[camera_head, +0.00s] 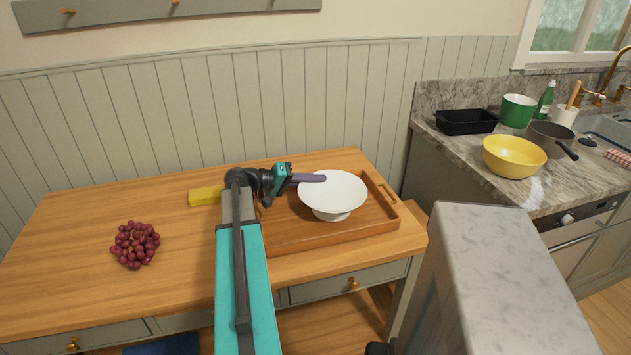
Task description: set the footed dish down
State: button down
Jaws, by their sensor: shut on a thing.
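A white footed dish (345,188) stands upright over the wooden tray (378,231) on the wooden table. Its foot appears to be at the tray's floor; I cannot tell for sure whether it touches. My gripper (318,178) comes in from the left and is shut on the dish's left rim. The near finger shows across the rim; the other finger is hidden.
A bunch of red grapes (135,244) lies at the left of the table (75,275). A yellow block-like thing (205,195) lies behind my arm. A marble counter at right holds a yellow bowl (513,156) and a dark pan (549,139). The table's left is mostly clear.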

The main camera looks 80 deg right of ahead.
jog(key=shift+f, duration=0.1)
jog(key=c, duration=1.8)
grip_release()
jog(key=shift+w, duration=0.1)
jog(key=b+v, duration=0.2)
jog(key=v, duration=1)
jog(key=shift+f, duration=0.1)
jog(key=shift+d, duration=0.1)
